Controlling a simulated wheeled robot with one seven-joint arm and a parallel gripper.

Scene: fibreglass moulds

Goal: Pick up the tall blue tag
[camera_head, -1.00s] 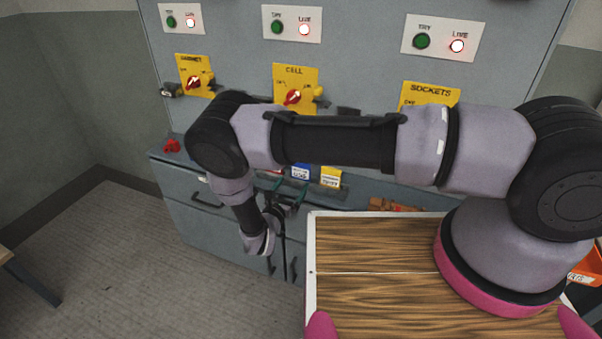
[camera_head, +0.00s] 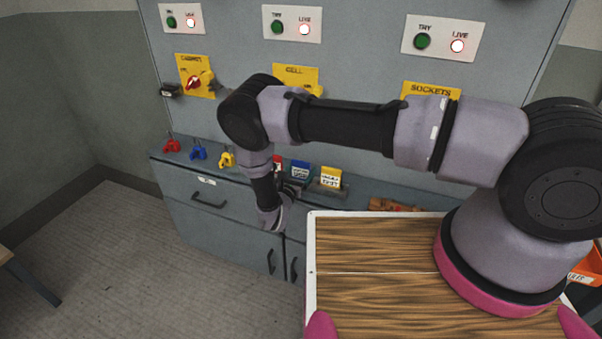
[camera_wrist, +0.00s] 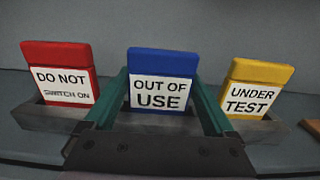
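The tall blue tag (camera_wrist: 162,65) reads "OUT OF USE" and stands upright in a grey holder, in the middle of the wrist view. Its top also shows in the head view (camera_head: 299,168). My gripper (camera_wrist: 161,82) has one green finger at each side of the tag, with the tag's face between them. The fingers are open, with narrow gaps beside the tag; I cannot tell how far they reach around its edges. In the head view my wrist covers much of the gripper.
A red "DO NOT SWITCH ON" tag (camera_wrist: 62,70) stands left of the blue tag, and a yellow "UNDER TEST" tag (camera_wrist: 254,85) right. Red (camera_head: 172,146), blue (camera_head: 198,152) and yellow (camera_head: 227,158) padlocks sit left on the ledge. A wooden board (camera_head: 375,290) lies in front.

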